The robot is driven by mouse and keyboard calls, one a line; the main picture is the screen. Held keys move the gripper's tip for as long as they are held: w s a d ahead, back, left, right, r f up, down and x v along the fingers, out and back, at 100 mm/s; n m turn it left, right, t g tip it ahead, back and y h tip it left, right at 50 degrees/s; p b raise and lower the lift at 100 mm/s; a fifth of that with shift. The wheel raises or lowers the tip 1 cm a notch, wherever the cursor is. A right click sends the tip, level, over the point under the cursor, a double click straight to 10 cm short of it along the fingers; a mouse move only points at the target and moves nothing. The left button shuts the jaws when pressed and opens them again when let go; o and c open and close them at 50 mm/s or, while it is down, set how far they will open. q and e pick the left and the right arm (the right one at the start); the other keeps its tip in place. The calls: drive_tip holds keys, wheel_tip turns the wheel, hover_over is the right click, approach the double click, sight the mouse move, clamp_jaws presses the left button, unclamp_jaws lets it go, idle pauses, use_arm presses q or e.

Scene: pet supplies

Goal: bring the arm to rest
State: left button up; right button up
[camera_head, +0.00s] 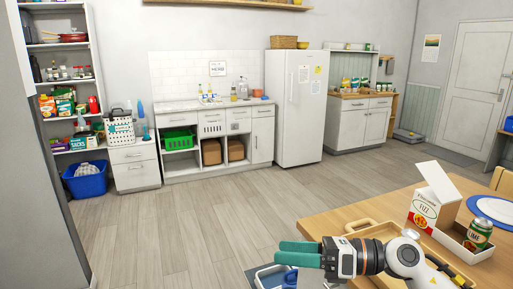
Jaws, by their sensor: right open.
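My right arm comes in from the lower right, over the near edge of the wooden table. Its gripper (284,252) has two teal fingers pointing left, with a narrow gap between them, and nothing shows between the fingers. The gripper is open and appears in front of the table's left side, above a grey-blue container (262,277) low on the floor side. My left gripper is not in view.
The wooden table (318,222) holds a wooden tray (357,226), an open white box (437,193), a green can (479,234) and a blue plate (495,208). The floor (190,225) to the left is clear. A white fridge (300,105) and counters stand far behind.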

drive_tip(key=w+d+f+m+t+h, duration=0.1)
drive_tip(key=d+m+t+h, duration=0.25)
drive_tip(key=m+t, duration=0.45)
drive_tip(key=d+f+m+t+h, duration=0.2)
drive_tip(key=d+m+t+h, duration=0.15)
drive_tip(key=m, duration=0.85)
drive_tip(key=w+d+f+m+t+h, duration=0.1)
drive_tip(key=d+m+t+h, duration=0.1)
drive_tip(key=m+t+h, duration=0.6)
drive_tip(key=s+d+f+m+g+h, duration=0.2)
drive_tip(key=s+d+f+m+g, duration=0.15)
drive_tip(key=f+m+g, duration=0.4)
drive_tip(key=s+d+f+m+g, duration=0.1)
drive_tip(key=s+f+m+g, duration=0.9)
drive_tip(key=s+f, duration=1)
drive_tip(key=s+f+n+g, duration=0.2)
drive_tip(key=s+f+g, duration=0.15)
drive_tip(key=f, duration=2.15)
drive_tip(key=s+d+f, duration=0.3)
drive_tip(key=s+f, duration=1.2)
drive_tip(key=s, duration=0.2)
drive_tip(key=shift+f, duration=0.3)
drive_tip(key=shift+d+g, duration=0.1)
drive_tip(key=shift+g, duration=0.15)
